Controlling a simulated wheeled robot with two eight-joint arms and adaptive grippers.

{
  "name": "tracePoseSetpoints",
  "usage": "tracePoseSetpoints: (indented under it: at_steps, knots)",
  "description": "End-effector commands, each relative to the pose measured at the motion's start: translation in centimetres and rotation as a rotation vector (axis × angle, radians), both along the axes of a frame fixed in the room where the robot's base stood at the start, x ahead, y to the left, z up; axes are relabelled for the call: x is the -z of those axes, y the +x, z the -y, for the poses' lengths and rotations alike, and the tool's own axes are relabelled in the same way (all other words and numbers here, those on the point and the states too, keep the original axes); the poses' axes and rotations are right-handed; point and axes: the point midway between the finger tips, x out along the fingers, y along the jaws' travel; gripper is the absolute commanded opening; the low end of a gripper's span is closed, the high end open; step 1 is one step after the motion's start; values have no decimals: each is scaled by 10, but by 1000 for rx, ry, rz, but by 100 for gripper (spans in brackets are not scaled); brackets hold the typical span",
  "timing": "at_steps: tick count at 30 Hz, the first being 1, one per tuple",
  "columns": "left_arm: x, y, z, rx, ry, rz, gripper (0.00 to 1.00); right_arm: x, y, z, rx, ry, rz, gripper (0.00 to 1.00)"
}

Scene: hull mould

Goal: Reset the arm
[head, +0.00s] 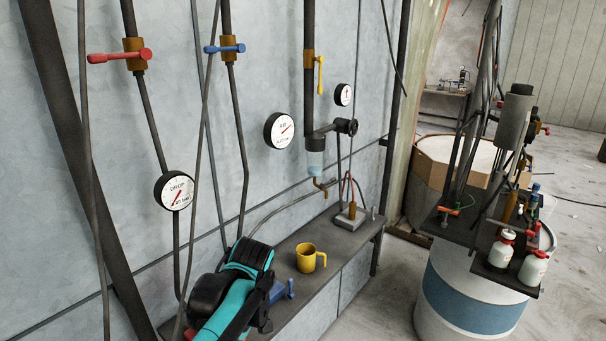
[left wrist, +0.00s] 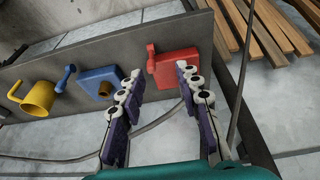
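My left arm comes in at the bottom of the head view, teal and black, over the near end of the narrow shelf (head: 322,228); its fingertips are hidden there. In the left wrist view my left gripper (left wrist: 155,98) has its two purple-padded fingers spread apart with nothing between them. A red block with a small lever (left wrist: 178,68) lies just beyond the fingertips on the shelf. A blue block with a lever (left wrist: 98,86) is beside it, left of the fingers. My right gripper is in neither view.
A yellow mug (head: 307,258) stands on the shelf. Pipes with a red valve (head: 120,56), a blue valve (head: 226,48) and gauges (head: 174,191) line the wall. A blue-banded white drum (head: 468,300) with bottles stands at the right. Wooden planks (left wrist: 265,35) lie beyond the shelf.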

Motion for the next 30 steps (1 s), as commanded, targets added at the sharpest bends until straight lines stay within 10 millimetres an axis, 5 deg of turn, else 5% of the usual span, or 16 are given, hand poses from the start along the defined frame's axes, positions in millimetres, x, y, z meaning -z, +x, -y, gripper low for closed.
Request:
tracePoseSetpoints:
  at_steps: [6,12,18,30]
  knots:
    - [56,-72,-17,391,-4,89,34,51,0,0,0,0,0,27]
    - [106,-119,-21,697,72,197,34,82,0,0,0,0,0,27]
    - [134,-139,-21,848,143,260,34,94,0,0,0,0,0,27]
    - [135,-141,-21,875,158,268,34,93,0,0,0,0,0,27]
